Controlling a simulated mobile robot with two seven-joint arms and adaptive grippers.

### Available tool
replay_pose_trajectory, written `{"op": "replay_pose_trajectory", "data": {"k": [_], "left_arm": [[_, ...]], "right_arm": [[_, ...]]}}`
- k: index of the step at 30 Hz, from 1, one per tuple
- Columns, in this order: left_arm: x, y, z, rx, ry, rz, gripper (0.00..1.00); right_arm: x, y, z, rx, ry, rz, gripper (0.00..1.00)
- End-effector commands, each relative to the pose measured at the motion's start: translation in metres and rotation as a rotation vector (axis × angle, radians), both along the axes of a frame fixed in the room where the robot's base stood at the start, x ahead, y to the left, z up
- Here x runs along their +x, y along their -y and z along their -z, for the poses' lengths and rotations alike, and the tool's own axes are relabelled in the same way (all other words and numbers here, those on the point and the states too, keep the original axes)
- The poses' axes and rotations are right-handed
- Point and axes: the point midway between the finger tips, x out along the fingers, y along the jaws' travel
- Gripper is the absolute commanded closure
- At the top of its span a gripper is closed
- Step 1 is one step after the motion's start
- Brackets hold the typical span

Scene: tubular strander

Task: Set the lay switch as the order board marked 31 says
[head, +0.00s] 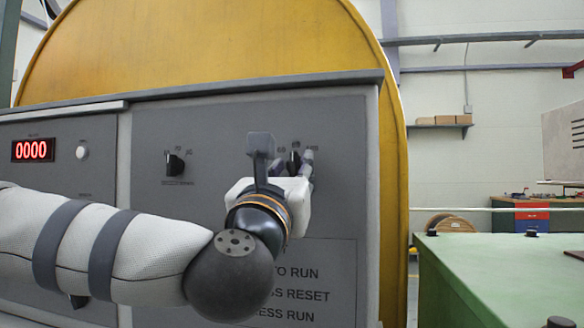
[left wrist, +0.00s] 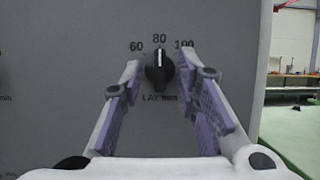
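The lay switch (left wrist: 159,72) is a black knob on the grey panel, marked "LAY mm", with 60, 80 and 100 around it. Its white pointer line stands upright at 80. In the head view the lay switch (head: 295,158) shows partly between my fingers. My left gripper (head: 283,155) is in front of it. In the left wrist view my left gripper (left wrist: 158,82) is open, one finger on each side of the knob, with gaps visible; I cannot tell how deep the tips reach. The order board marked 31 and my right gripper are not in view.
A second black knob (head: 175,163) sits to the left on the panel. A red display (head: 33,149) reads 0000 beside a white button (head: 82,153). A text plate (head: 318,284) is below the left gripper. A green surface (head: 500,265) stands at the right.

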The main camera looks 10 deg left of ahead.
Motion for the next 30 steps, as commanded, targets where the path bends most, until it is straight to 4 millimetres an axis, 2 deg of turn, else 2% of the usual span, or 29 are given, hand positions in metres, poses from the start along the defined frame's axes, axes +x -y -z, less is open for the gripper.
{"op": "replay_pose_trajectory", "data": {"k": [2,6,20,30], "left_arm": [[0.0,0.0,0.0,0.0,0.0,0.0,0.71],[0.0,0.0,0.0,0.0,0.0,-0.001,1.0],[-0.001,-0.001,-0.002,0.014,0.003,-0.002,1.0],[-0.002,-0.004,-0.007,0.207,0.007,-0.005,1.0]], "right_arm": [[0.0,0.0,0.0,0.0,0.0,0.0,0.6],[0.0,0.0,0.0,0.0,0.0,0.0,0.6],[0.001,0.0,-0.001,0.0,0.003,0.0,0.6],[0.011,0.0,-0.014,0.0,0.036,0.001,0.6]]}}
